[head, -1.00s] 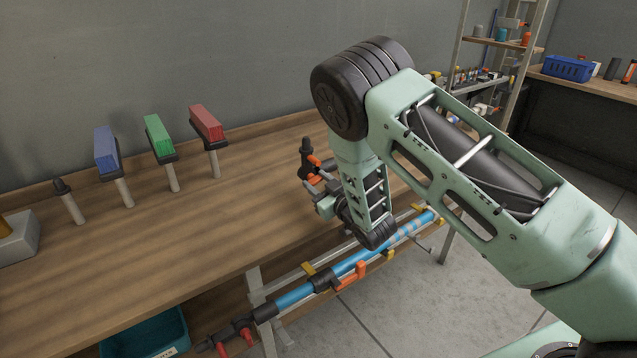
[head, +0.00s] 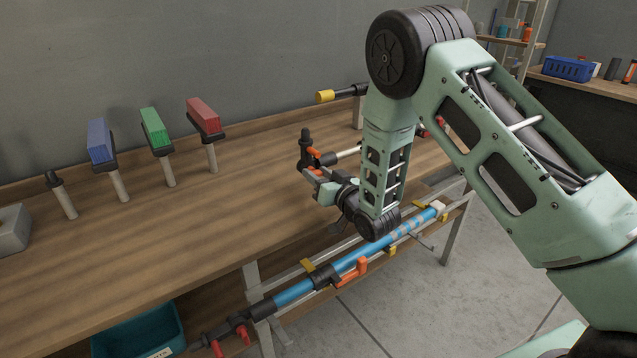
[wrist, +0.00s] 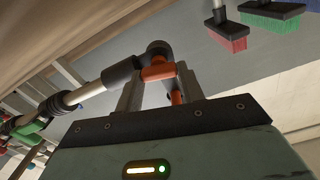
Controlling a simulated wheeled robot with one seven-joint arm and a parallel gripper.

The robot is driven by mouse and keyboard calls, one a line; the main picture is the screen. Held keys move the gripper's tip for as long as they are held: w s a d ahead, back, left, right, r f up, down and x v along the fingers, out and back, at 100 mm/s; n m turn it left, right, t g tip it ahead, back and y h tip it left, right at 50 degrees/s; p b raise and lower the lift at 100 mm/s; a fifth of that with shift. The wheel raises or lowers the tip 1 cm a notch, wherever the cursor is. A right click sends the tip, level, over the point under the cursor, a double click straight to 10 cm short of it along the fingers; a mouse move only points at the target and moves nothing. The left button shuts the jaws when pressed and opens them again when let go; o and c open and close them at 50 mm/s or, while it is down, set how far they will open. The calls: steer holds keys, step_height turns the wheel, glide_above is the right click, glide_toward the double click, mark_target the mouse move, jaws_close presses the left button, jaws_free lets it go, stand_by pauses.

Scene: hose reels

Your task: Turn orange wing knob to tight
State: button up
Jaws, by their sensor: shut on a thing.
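The orange wing knob (wrist: 158,72) sits on a black fitting at the end of a pale pipe (wrist: 84,94). In the wrist view it lies between my two grey fingers, and my gripper (wrist: 158,88) is shut on it. In the head view the black fitting (head: 305,149) stands over the workbench, with orange (head: 313,152) showing beside it. My gripper (head: 311,177) reaches it from the front right. The fingers hide part of the knob, and I cannot read a tight mark.
Blue (head: 100,141), green (head: 154,128) and red (head: 203,115) brushes stand upright along the back of the bench (head: 210,218). A blue hose pole (head: 295,293) with an orange lever (head: 351,273) runs along the front edge. A teal bin (head: 140,334) sits below.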

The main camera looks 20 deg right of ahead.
steer(key=m+b, duration=0.1)
steer(key=m, duration=0.1)
steer(key=m+b, duration=0.2)
steer(key=shift+d+f+m, duration=0.15)
steer(key=shift+f+m, duration=0.05)
steer(key=shift+m, duration=0.2)
steer(key=m+b, duration=0.2)
steer(key=m, duration=0.1)
steer(key=shift+m, duration=0.3)
steer(key=m+b, duration=0.1)
steer(key=m, duration=0.3)
steer(key=shift+d, duration=0.1)
steer(key=shift+f+m+b, duration=0.1)
steer(key=shift+m+b, duration=0.25)
steer(key=shift+m, duration=1.25)
steer(key=o, duration=1)
